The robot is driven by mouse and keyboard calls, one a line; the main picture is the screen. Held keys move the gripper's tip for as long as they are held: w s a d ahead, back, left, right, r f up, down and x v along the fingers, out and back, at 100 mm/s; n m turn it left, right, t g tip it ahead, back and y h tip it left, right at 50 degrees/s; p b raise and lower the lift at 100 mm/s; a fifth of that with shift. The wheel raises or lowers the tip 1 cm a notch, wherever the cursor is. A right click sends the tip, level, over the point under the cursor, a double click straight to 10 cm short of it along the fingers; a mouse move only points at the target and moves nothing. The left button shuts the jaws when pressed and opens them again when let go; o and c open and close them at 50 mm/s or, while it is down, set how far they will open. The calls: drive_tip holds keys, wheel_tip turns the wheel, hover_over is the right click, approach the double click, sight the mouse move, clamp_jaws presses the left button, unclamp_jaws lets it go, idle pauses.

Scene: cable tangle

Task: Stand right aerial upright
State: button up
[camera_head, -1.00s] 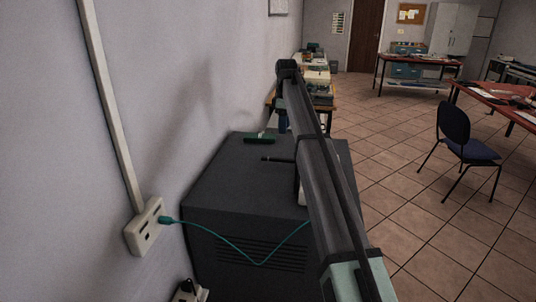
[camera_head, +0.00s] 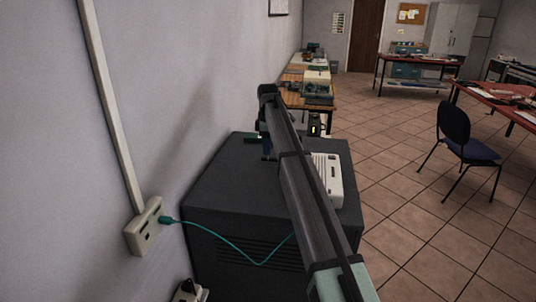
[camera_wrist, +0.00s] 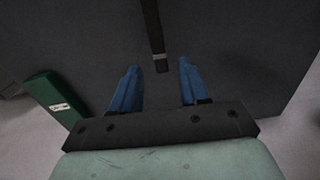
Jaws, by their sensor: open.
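The white box (camera_head: 328,180) sits on top of the dark grey cabinet, partly hidden behind my arm in the head view. A black aerial (camera_wrist: 152,28) lies roughly flat over the cabinet top in the wrist view, entering from the top edge. Its free end shows in the gap between my blue fingertips. My gripper (camera_wrist: 158,68) is open, with one finger on either side of that end and clear space to both. In the head view my gripper (camera_head: 267,146) hangs over the cabinet's far left part, and the aerial is hidden there by my arm.
A green piece (camera_wrist: 52,97) lies left of my gripper. The dark cabinet (camera_head: 225,185) stands near the wall. A teal cable (camera_head: 230,246) runs from a wall socket (camera_head: 146,227) across the cabinet's front.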

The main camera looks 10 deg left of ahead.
drive_tip(key=shift+f, duration=1.8)
clamp_jaws()
